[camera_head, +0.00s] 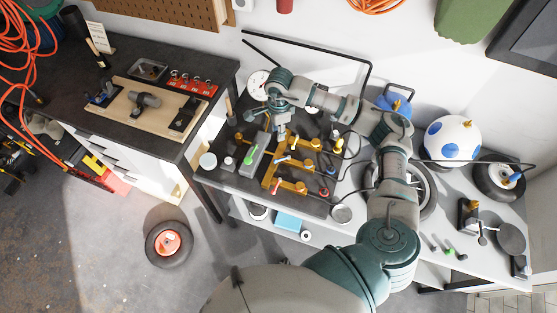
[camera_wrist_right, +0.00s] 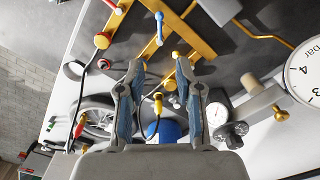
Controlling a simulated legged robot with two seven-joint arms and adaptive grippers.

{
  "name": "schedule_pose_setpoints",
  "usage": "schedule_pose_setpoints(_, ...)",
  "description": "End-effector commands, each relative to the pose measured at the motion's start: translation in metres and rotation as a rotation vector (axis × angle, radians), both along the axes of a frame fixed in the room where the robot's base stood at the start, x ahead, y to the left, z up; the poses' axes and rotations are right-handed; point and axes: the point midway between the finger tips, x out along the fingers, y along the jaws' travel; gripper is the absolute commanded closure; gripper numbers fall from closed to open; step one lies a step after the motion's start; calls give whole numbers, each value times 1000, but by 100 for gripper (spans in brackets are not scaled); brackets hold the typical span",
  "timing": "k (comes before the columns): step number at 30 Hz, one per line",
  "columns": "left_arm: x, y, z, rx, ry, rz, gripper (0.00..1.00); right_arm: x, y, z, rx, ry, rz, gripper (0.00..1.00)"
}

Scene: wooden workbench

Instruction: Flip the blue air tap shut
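The blue air tap (camera_wrist_right: 159,28) shows in the wrist view as a slim blue lever on a yellow-brass pipe manifold (camera_wrist_right: 142,45). It stands out ahead of my right fingertips, roughly centred between them, with a gap. In the head view the manifold (camera_head: 286,184) lies on the dark bench top, and a small light-blue lever (camera_head: 284,158) shows just below my right gripper (camera_head: 281,133). In the wrist view my right gripper (camera_wrist_right: 157,68) has its two fingers spread with nothing between them. My left gripper is in neither view.
A red-knobbed tap (camera_wrist_right: 101,40) and a yellow fitting (camera_wrist_right: 158,97) are near. A large gauge (camera_wrist_right: 308,72) is at right in the wrist view.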

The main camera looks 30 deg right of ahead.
Motion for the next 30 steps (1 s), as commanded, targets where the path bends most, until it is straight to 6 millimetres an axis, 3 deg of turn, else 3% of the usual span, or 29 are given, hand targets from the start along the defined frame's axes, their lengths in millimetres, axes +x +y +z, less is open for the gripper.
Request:
schedule_pose_setpoints(8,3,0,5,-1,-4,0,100,1,-1,-35,-11,11,-26,65)
schedule_pose_setpoints(18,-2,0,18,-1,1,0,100,2,0,-117,-9,13,-26,65)
schedule_pose_setpoints(24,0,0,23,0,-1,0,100,1,0,-156,-9,11,-25,65)
schedule_pose_setpoints(30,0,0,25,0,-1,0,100,2,-1,-177,-9,10,-24,65)
